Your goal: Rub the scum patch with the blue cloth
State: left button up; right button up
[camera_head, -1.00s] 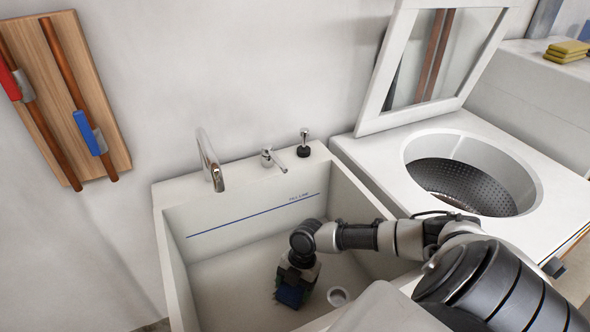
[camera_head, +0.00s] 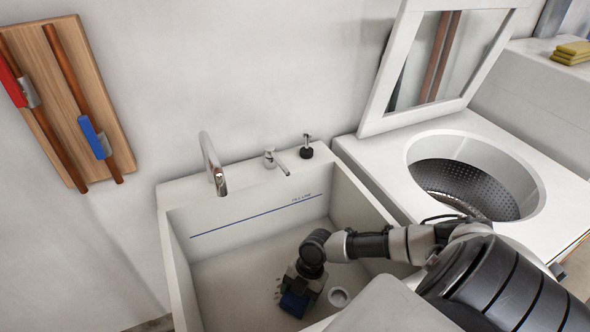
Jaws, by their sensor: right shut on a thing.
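My right arm reaches from the right into the white sink basin (camera_head: 178,262). My right gripper (camera_head: 299,294) points down at the basin floor and is shut on the blue cloth (camera_head: 294,304), which shows at its lower end. The cloth is low, at or close to the floor; I cannot tell whether it touches. Small dark greenish specks (camera_head: 278,293) show on the floor just left of the gripper and look like part of the scum patch. The gripper hides the floor behind it. My left gripper is not in view.
The drain (camera_head: 339,297) lies right of the gripper. A faucet (camera_head: 213,165), a lever (camera_head: 275,161) and a black-based knob (camera_head: 307,148) stand on the back rim. To the right is a washer with a raised lid (camera_head: 372,107) and open drum (camera_head: 465,188).

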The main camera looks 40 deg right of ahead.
aim_at(310, 315)
jog(key=shift+g, duration=0.6)
jog(key=s+f, duration=0.2)
jog(key=s, duration=0.3)
jog(key=shift+a+f, duration=0.2)
jog(key=shift+f, duration=0.2)
jog(key=shift+w+d+r+b, duration=0.15)
jog(key=shift+w+d+b, duration=0.15)
jog(key=shift+w+d, duration=0.05)
jog(key=shift+w+d+r+b, duration=0.2)
jog(key=shift+w+d+b, duration=0.2)
jog(key=shift+w+b, duration=0.15)
jog(key=shift+w+r+b, duration=0.35)
jog(key=shift+w+b, duration=0.15)
jog(key=shift+w, duration=0.3)
jog(key=shift+s, duration=0.1)
jog(key=o, duration=0.8)
jog(key=shift+r, duration=0.3)
jog(key=shift+w+r, duration=0.15)
jog(key=shift+w, duration=0.2)
